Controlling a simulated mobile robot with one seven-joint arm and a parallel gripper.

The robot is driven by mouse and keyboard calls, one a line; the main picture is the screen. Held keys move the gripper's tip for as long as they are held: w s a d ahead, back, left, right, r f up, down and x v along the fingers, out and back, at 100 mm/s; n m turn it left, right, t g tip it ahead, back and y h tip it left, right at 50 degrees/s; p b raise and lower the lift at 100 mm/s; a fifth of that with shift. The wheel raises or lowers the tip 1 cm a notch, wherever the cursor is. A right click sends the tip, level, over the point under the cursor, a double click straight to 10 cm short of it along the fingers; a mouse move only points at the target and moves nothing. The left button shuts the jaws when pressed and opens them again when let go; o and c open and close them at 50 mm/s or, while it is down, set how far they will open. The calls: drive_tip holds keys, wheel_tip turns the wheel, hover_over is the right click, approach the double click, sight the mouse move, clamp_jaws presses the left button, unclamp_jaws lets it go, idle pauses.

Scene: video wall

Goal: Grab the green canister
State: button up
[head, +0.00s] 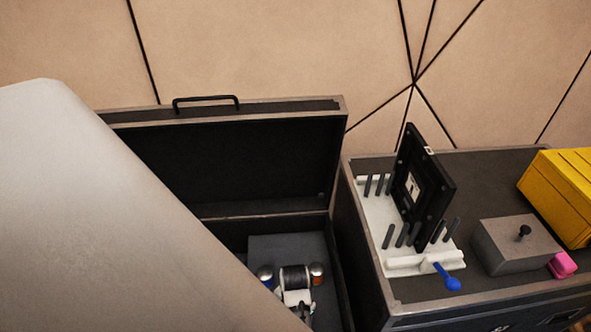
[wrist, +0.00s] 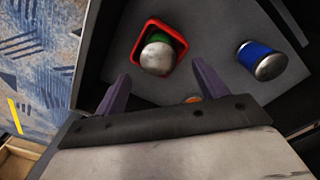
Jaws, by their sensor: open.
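In the wrist view, the green canister (wrist: 153,40) sits inside a red square-rimmed holder (wrist: 183,37). Its silver domed end faces me, and only a little green shows beyond it. My gripper (wrist: 161,71) is open, its two purple fingers apart and pointing toward the holder. In the picture the canister lies between and just beyond the fingertips; nothing is seen between the jaws. I cannot tell the exact gap in depth. In the head view, I cannot make out the green canister.
A blue canister with a silver end (wrist: 262,60) lies right of the holder. An orange piece (wrist: 193,99) shows partly behind my gripper. The open black case (head: 240,160) has raised walls and lid. Right of it, a cabinet (head: 380,290) bears a white rack, grey box (head: 515,245) and yellow case (head: 560,195).

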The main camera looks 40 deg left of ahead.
drive_tip(key=shift+d+f+p, duration=0.15)
drive_tip(key=shift+f+p, duration=0.3)
drive_tip(key=shift+f, duration=2.2)
drive_tip(key=c, duration=1.1)
